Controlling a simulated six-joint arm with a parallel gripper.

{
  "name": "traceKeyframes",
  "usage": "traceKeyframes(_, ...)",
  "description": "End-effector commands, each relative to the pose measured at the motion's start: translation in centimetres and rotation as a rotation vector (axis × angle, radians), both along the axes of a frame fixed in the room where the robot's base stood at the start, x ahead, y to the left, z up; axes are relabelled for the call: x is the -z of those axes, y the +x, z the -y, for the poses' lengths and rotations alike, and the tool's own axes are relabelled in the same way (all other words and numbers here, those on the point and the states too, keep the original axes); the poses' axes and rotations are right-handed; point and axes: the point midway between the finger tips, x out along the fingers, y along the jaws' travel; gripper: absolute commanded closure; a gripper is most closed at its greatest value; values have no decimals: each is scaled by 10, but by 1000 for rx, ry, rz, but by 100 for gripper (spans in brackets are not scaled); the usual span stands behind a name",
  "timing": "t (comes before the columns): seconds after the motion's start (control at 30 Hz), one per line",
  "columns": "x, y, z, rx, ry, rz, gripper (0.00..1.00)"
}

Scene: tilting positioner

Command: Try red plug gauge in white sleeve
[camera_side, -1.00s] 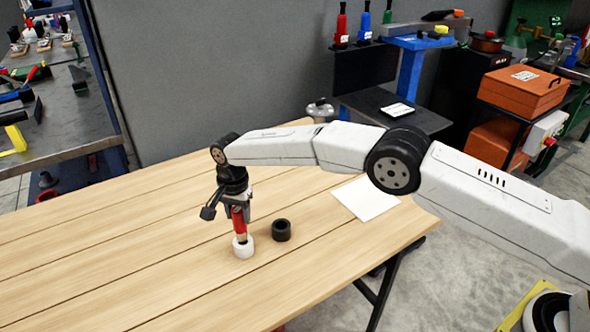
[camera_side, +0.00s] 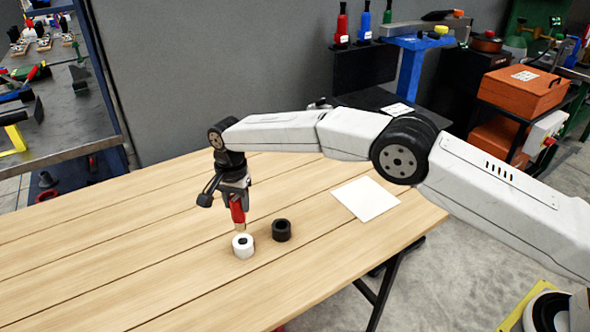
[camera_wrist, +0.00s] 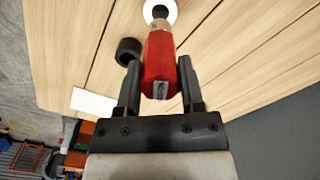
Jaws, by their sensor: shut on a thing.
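My gripper (camera_side: 236,198) is shut on the red plug gauge (camera_side: 238,213), which points down with its tan end lowest. In the wrist view the red body (camera_wrist: 160,58) sits between the two fingers. The white sleeve (camera_side: 243,251) stands upright on the table just below the gauge. Its dark bore is open to view, and the gauge tip is clear above it, slightly toward the back. In the wrist view the sleeve (camera_wrist: 172,10) is partly cut off at the top edge, with the gauge tip beside its bore.
A black sleeve (camera_side: 281,231) stands on the wooden table (camera_side: 130,240), right of the white one. A white sheet (camera_side: 365,198) lies near the table's right edge. The left side of the table is clear. A grey wall (camera_side: 230,70) stands behind.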

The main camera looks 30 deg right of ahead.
Motion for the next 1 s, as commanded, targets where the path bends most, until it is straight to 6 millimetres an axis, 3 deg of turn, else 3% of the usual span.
traceKeyframes(0.63,-24,0,0,0,1,3,100)
traceKeyframes(1.0,-27,0,0,0,1,3,100)
